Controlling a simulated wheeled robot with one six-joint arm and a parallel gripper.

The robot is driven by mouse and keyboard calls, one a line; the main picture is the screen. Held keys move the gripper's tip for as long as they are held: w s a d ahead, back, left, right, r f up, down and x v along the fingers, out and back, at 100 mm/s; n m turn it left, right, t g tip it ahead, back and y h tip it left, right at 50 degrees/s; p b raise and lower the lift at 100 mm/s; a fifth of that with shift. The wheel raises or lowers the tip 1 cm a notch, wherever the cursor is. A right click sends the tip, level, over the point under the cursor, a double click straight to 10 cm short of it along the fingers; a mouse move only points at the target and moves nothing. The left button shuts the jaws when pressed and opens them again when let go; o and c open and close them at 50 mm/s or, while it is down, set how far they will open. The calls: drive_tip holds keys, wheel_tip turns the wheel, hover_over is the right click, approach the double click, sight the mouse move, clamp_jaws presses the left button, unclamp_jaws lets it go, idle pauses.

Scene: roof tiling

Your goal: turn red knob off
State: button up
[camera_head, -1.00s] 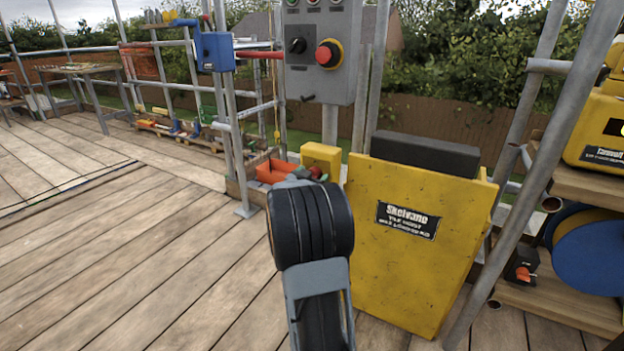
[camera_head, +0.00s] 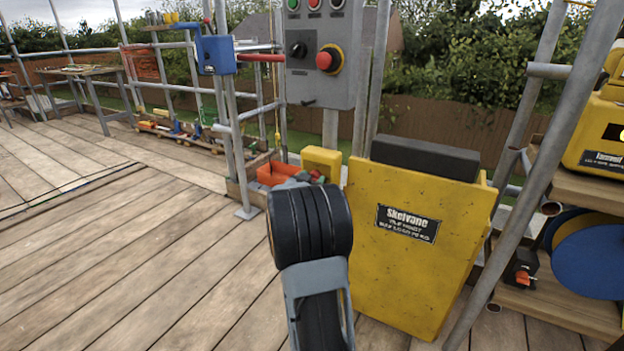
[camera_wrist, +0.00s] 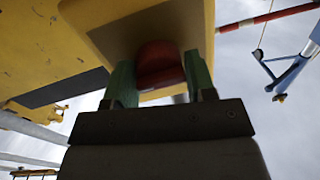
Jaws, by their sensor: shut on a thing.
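The red knob (camera_wrist: 158,62) is a rounded red piece on the underside or face of a yellow box (camera_wrist: 195,30) in the wrist view. My gripper (camera_wrist: 160,76) has its two green fingers on either side of the knob, shut on it. In the head view the yellow box (camera_head: 321,160) sits at the top left of the large yellow hoist panel (camera_head: 400,270), with a small part of the red knob (camera_head: 316,174) showing below it. My black and grey arm hides most of the gripper there.
A grey control box (camera_head: 322,85) with a red mushroom button (camera_head: 325,60) and a black knob (camera_head: 297,49) stands behind. A slanted scaffold pole (camera_head: 540,180) and shelves with a blue disc (camera_head: 590,262) are at right. The plank deck (camera_head: 130,260) at left is mostly clear.

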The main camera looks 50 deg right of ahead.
drive_tip(key=n+p, duration=0.1)
drive_tip(key=p, duration=0.1)
drive_tip(key=n+p, duration=0.2)
drive_tip(key=p, duration=0.1)
drive_tip(key=shift+s+r+p, duration=0.1)
drive_tip(key=shift+r+p, duration=0.25)
drive_tip(key=n+p, duration=0.2)
drive_tip(key=p, duration=0.2)
drive_tip(key=n+p, duration=0.3)
drive_tip(key=shift+g+y+p, duration=0.3)
drive_tip(key=shift+g+p, duration=0.05)
drive_tip(key=shift+g, duration=0.05)
drive_tip(key=n+p, duration=0.4)
drive_tip(key=p, duration=0.1)
drive_tip(key=shift+f+g, duration=0.1)
drive_tip(key=shift+g, duration=0.2)
drive_tip(key=shift+d+n+p, duration=0.1)
drive_tip(key=shift+n+p, duration=1.7)
drive_tip(key=shift+n, duration=0.4)
drive_tip(key=o, duration=0.7)
drive_tip(key=shift+o, duration=0.9)
drive_tip(key=shift+f, duration=0.15)
